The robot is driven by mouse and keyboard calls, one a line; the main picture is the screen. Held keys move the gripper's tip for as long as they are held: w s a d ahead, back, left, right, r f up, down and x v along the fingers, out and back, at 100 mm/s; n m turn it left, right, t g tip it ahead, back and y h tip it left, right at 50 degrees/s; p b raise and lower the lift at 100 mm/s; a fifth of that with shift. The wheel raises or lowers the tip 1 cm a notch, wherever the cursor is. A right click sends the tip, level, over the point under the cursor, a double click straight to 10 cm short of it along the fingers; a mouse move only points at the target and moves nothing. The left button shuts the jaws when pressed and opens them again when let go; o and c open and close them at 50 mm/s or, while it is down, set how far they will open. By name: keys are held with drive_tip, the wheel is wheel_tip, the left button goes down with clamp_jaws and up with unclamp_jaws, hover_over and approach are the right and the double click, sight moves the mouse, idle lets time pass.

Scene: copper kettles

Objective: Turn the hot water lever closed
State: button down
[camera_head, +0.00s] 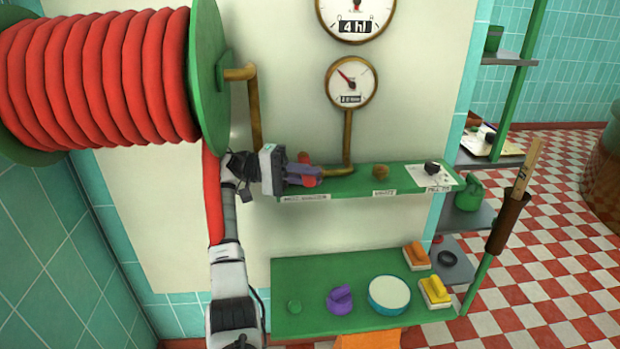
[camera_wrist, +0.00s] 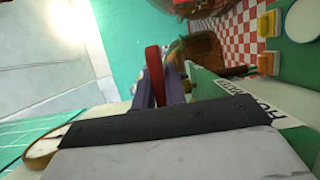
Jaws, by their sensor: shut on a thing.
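The hot water lever (camera_head: 310,181) is red and sits at the left end of a green wall shelf, above a "HOT WATER" label (camera_head: 305,198). My gripper (camera_head: 302,171) reaches it from the left, with its purple-grey fingers around the lever. In the wrist view the red lever (camera_wrist: 152,75) stands out between the fingers of my gripper (camera_wrist: 162,85), which are shut on it. The label (camera_wrist: 255,98) shows to the right. The fingers cover part of the lever, and its exact angle is hard to tell.
The green wall shelf (camera_head: 345,185) also carries a brass knob (camera_head: 380,171) and a black knob (camera_head: 432,168). A brass pipe (camera_head: 347,135) rises to a gauge (camera_head: 351,82). A red hose reel (camera_head: 100,80) hangs upper left. A lower green shelf (camera_head: 300,270) holds sponges and a round tub.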

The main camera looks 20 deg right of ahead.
drive_tip(key=shift+a+m+g, duration=0.25)
drive_tip(key=shift+m+g, duration=0.05)
drive_tip(key=shift+g, duration=0.1)
drive_tip(key=c, duration=1.4)
unclamp_jaws()
drive_tip(key=shift+c, duration=0.2)
drive_tip(key=shift+w, duration=0.1)
